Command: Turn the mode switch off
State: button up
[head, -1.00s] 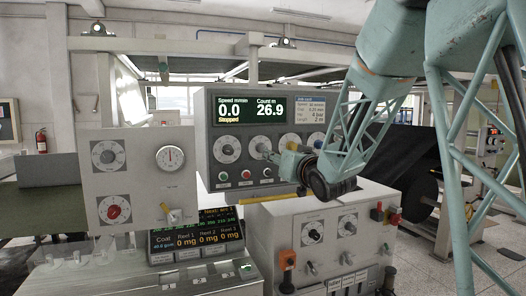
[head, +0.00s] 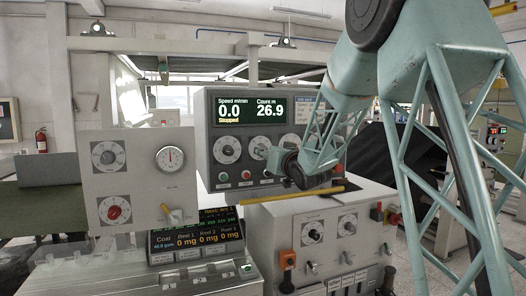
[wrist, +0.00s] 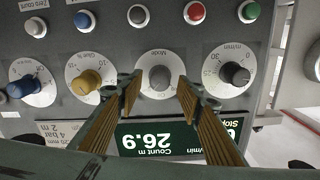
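The mode switch (wrist: 160,78) is a grey knob on a round white dial marked "Mode", upside down in the wrist view. In the head view its dial (head: 259,147) is the second from the left below the display, partly behind my gripper. My gripper (wrist: 158,90) is open, with one ribbed finger on each side of the knob in the picture. The fingers look apart from the knob; the depth gap is hard to judge. In the head view my gripper (head: 275,158) is in front of the panel, its fingers small and dark. The knob's setting is not readable.
The grey control panel (head: 206,120) carries a black knob (wrist: 234,74), a yellow knob (wrist: 85,82) and a blue-grey knob (wrist: 25,87) on neighbouring dials. Coloured push buttons (wrist: 194,12) sit in a row. A yellow bar (head: 300,194) crosses below my wrist.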

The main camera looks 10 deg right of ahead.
jog(key=shift+w+a, duration=0.15)
jog(key=shift+w, duration=0.85)
jog(key=shift+w+a, duration=0.15)
jog(key=shift+w, duration=0.8)
jog(key=c, duration=0.9)
